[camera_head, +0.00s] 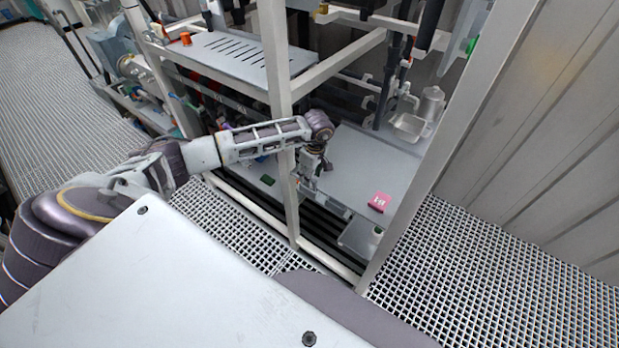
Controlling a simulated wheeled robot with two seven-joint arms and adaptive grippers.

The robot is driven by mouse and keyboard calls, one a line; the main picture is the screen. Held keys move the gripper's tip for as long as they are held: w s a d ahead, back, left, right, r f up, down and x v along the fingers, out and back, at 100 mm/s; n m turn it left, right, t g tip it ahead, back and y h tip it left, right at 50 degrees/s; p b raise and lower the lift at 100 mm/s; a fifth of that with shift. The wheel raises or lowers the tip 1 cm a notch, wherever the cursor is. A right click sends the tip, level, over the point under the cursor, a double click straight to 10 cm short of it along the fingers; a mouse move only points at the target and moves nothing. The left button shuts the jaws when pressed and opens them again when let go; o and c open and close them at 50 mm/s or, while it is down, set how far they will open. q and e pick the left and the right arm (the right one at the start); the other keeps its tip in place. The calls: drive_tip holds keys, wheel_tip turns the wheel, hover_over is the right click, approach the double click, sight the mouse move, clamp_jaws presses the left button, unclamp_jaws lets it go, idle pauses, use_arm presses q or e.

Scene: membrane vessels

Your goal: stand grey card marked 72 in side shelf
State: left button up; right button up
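My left arm reaches in from the left past the frame's upright post. My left gripper (318,165) points down at the left edge of a grey shelf plate (368,160) inside the frame. It is small and partly dark here, so I cannot tell whether its fingers are open or hold anything. I cannot make out a grey card marked 72. My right gripper is not in view.
A pink marked block (380,201) lies near the plate's front right corner. A metal tray (408,127) and a pale bottle (432,103) stand behind. Pale posts (277,70) bound the opening. The plate's middle is clear.

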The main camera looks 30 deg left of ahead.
use_arm(q)
wheel_tip(320, 180, up, 9)
drive_tip(key=d, duration=0.1)
idle(0.4)
drive_tip(key=shift+s+f, duration=0.1)
drive_tip(key=shift+s, duration=0.05)
idle(0.9)
